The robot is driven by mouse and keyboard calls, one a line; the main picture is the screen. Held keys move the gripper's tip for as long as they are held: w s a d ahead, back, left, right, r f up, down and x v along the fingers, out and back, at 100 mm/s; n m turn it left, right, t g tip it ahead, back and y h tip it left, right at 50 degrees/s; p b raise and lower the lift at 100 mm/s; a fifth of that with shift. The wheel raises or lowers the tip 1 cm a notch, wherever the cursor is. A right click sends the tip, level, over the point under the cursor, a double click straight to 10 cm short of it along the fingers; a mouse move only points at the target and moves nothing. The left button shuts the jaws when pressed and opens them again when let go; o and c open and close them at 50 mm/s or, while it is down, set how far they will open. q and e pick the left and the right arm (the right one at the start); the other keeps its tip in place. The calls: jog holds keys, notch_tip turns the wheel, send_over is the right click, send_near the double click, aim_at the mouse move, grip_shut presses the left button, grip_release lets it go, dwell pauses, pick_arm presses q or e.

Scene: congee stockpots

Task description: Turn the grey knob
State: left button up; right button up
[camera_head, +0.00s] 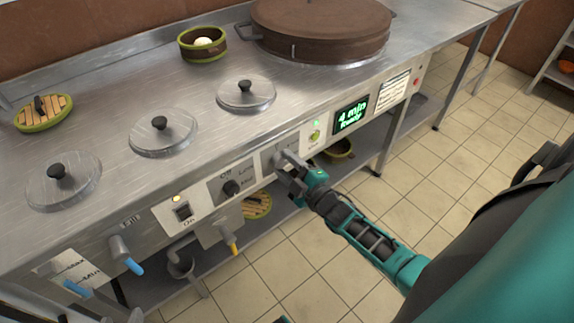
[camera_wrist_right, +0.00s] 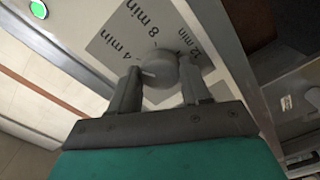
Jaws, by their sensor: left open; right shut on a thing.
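The grey knob (camera_wrist_right: 160,70) is round and sits on the timer dial plate (camera_wrist_right: 112,40), marked 4 min, 8 min and 12 min. A short white mark on it points left, to the 4 min side. My right gripper (camera_wrist_right: 155,82) is shut on the knob, one finger on each side. In the head view my right gripper (camera_head: 288,170) reaches the front panel from the lower right and mostly hides the knob. A green display (camera_head: 351,117) to its right reads "4 min Ready".
A black knob (camera_head: 231,187) with Off and Low labels and a lit switch (camera_head: 182,211) sit left of the dial. Taps with blue (camera_head: 134,267) and yellow (camera_head: 233,246) handles stick out below. Several lids, a bowl (camera_head: 203,46) and a large brown pot lid (camera_head: 320,28) are on top.

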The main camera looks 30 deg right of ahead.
dwell(0.3)
pick_arm(q)
jog(key=shift+d, duration=0.15)
pick_arm(e)
jog(key=o, duration=1)
jog(key=shift+o, duration=0.2)
pick_arm(q)
notch_tip(320, 180, up, 2)
jog(key=shift+s+r+p, duration=0.1)
jog(key=shift+p, duration=1)
pick_arm(e)
jog(key=s+d, duration=0.1)
jog(key=s, duration=1.2)
